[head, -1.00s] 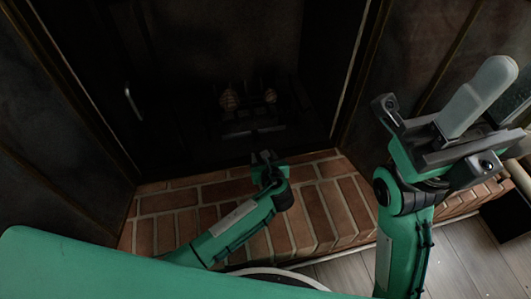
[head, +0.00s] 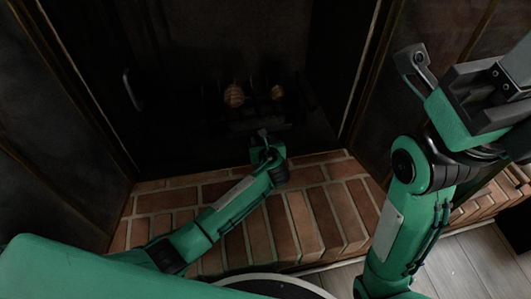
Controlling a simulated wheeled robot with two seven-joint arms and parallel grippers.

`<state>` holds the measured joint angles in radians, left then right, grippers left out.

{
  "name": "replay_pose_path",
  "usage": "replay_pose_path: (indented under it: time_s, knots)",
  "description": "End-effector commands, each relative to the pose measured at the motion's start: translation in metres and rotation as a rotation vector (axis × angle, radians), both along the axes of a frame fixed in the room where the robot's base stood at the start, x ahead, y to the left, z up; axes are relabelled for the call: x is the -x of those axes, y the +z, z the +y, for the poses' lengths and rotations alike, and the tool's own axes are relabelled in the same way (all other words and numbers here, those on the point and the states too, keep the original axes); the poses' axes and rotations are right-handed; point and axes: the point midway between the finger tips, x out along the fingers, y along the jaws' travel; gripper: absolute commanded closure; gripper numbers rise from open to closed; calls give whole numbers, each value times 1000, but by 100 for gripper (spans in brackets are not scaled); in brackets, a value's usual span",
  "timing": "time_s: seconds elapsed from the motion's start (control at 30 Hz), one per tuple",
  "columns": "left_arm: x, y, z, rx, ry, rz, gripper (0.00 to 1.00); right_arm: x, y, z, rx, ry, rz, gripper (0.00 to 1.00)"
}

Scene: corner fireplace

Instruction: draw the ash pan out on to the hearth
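The firebox (head: 215,60) is very dark. A dark ash pan (head: 250,121) seems to sit low inside it, below the logs, but its outline is hard to make out. My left gripper (head: 264,136) is at the firebox mouth, in front of this dark shape and over the back edge of the brick hearth (head: 285,205). Its fingers are small and dark, so I cannot tell whether they are open or touch the pan. My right gripper (head: 510,80) is raised at the right edge, away from the firebox. It is partly cut off, and its finger state is unclear.
Two log ends (head: 234,95) show in the grate. A dark door with a metal handle (head: 131,90) stands at the firebox's left. Dark wall panels flank the opening. The hearth bricks in front are bare apart from my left arm above them. Wooden floor (head: 455,265) lies at lower right.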

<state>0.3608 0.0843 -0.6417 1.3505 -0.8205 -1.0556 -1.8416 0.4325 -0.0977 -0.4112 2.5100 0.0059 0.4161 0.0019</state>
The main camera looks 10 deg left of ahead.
Motion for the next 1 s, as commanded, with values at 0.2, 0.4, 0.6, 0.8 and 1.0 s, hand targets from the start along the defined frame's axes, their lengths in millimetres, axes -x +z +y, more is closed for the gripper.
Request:
replay_pose_path:
  time_s: [0.2, 0.4, 0.6, 0.8, 1.0]
  knots:
    - [-22, -12, 9, 0, 0, 0, 53, 5, 1, -4, -20, 12, -21, 64]
    - [-29, -13, 12, 0, 0, -1, 53, 7, 5, -5, -27, 15, -27, 64]
    - [-29, -12, 12, 0, 0, 0, 53, 7, 6, -5, -27, 15, -26, 64]
    - [-29, -12, 12, 0, 0, 0, 78, 7, 5, -5, -27, 15, -26, 64]
    - [-29, -12, 12, 0, 0, 0, 100, 7, 5, -5, -28, 16, -26, 64]
